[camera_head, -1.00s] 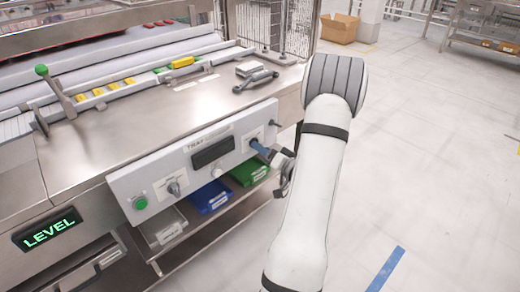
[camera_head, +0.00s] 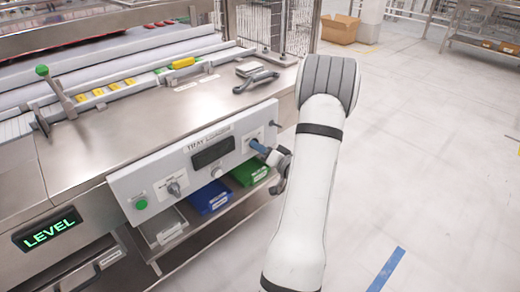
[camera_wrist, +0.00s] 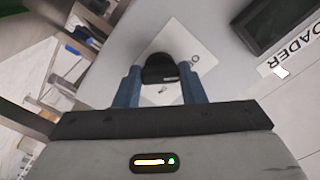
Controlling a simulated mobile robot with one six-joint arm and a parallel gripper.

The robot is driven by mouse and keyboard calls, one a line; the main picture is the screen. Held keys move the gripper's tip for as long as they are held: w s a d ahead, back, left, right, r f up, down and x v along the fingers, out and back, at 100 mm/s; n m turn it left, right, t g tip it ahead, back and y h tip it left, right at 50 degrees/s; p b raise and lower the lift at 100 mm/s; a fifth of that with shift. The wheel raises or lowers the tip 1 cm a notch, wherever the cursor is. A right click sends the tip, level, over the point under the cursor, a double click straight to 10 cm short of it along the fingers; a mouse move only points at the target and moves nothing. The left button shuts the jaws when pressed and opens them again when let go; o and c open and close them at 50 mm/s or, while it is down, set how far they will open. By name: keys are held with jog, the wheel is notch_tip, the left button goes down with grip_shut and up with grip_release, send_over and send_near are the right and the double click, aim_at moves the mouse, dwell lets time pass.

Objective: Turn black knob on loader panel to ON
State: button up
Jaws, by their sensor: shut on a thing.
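The black knob (camera_wrist: 158,68) is on the grey loader panel (camera_wrist: 222,62), over a white label plate with partly covered lettering. My gripper (camera_wrist: 162,80) is shut on the knob in the wrist view, with one blue finger on each side. In the head view, my gripper (camera_head: 258,147) is at the right end of the TRAY LOADER panel (camera_head: 158,172), and it and my wrist hide the knob there. I cannot tell which mark the knob points to.
The panel also carries a dark display (camera_head: 213,151), a grey selector knob (camera_head: 174,188) and a green button (camera_head: 141,203). Blue (camera_head: 209,197) and green (camera_head: 250,172) bins sit on a shelf below. A black handle (camera_head: 256,82) lies on the steel top.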

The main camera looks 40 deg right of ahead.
jog(key=shift+f+m, duration=0.1)
jog(key=shift+m, duration=0.2)
jog(key=m+b, duration=0.4)
jog(key=m, duration=1.3)
jog(key=shift+m, duration=0.4)
dwell(0.4)
jog(key=o, duration=1)
